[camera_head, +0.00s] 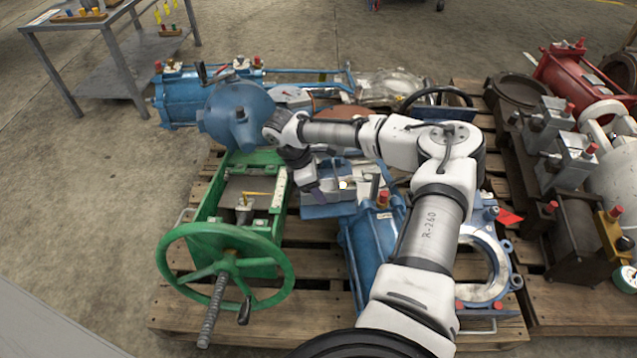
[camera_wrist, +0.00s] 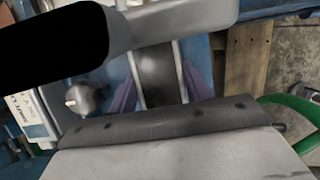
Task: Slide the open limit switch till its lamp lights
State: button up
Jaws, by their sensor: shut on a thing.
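My gripper (camera_head: 322,184) reaches down over a blue and grey fixture (camera_head: 328,211) in the middle of the pallet, which seems to be the limit switch. In the wrist view my gripper (camera_wrist: 157,88) has its purple-tinted fingers on either side of a dark grey piece (camera_wrist: 158,68) between pale side strips, and it is shut on that piece. A small bright, pale yellow spot (camera_head: 343,184) shows beside the fingers; I cannot tell whether it is a lit lamp. A round grey knob (camera_wrist: 84,99) with a white mark sits left of the fingers. My arm and gripper hide part of the fixture.
A green frame with a handwheel (camera_head: 224,268) stands close on the left. A blue cylinder (camera_head: 372,238) with a red cap is close in front. A rounded blue housing (camera_head: 236,108) stands behind. A second crowded pallet is on the right; concrete floor is clear at left.

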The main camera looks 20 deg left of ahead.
jog(key=shift+w, duration=0.15)
jog(key=o, duration=1.4)
jog(key=p+v, duration=0.4)
jog(key=v, duration=1)
jog(key=shift+p, duration=0.35)
